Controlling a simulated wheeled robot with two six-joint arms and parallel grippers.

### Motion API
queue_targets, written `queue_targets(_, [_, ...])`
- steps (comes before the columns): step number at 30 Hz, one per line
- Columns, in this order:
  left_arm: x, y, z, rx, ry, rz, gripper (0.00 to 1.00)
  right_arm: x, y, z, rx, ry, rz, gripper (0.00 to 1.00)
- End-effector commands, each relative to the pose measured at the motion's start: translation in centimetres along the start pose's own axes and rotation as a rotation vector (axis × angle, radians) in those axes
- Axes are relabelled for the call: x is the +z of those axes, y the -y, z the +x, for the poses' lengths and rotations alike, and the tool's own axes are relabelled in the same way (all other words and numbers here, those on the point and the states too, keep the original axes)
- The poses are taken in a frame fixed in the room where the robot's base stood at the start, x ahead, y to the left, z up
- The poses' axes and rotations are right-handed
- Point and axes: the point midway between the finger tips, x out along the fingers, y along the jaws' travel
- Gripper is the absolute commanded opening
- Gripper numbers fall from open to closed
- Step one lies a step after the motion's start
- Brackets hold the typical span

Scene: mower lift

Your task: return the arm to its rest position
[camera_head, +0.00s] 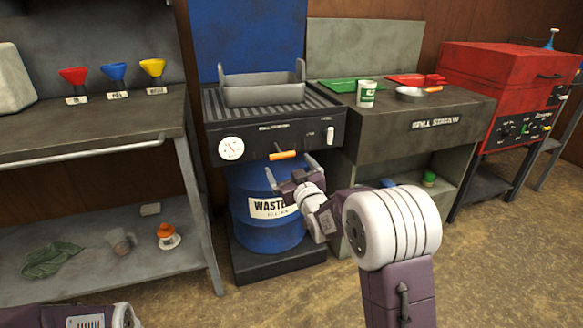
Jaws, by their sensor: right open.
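My right gripper (289,167) is open and empty in the head view. Its two fingers point up and away, just below an orange-handled lever (283,155) on the front of the waste drain station (310,133). A small gap seems to show between fingers and handle; I cannot tell the depth. My right arm (392,225) reaches in from the bottom right, bent at a white joint. Only a piece of my left arm (75,315) shows at the bottom left edge; its gripper is out of view.
A blue waste drum (265,228) stands behind and below the gripper. A grey tray (262,95) rests on the station's grate. At left is a bench (90,130) with coloured funnels; at right are the spill station (430,125) and a red cabinet (500,75). Floor is open at right.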

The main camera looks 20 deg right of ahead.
Motion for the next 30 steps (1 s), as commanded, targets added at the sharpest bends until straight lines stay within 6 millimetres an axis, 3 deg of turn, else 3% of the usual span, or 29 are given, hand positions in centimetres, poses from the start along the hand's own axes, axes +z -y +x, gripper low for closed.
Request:
queue_targets(6, [-0.1,0.0,-0.6,0.000,0.000,0.000,0.36,0.0,0.0,-2.3,0.000,0.000,0.000,1.00])
queue_targets(15, [-0.1,0.0,-0.6,0.000,0.000,0.000,0.36,-0.1,0.1,-2.4,-0.002,0.000,0.000,1.00])
queue_targets(17, [-0.1,0.0,-0.9,0.000,0.000,0.000,0.36,-1.1,0.3,-2.4,-0.007,-0.015,-0.001,1.00])
queue_targets(20, [-0.2,0.0,-1.7,0.000,0.000,0.000,0.36,-4.5,1.4,-4.0,-0.028,-0.040,0.000,1.00])
queue_targets(26, [-0.2,0.0,-2.2,0.000,0.000,0.000,0.36,6.7,4.3,-11.9,-0.083,0.513,0.079,1.00])
queue_targets(30, [-0.2,-0.1,-2.4,0.000,0.000,0.000,0.36,12.9,5.7,-18.9,-0.102,0.849,0.130,1.00])
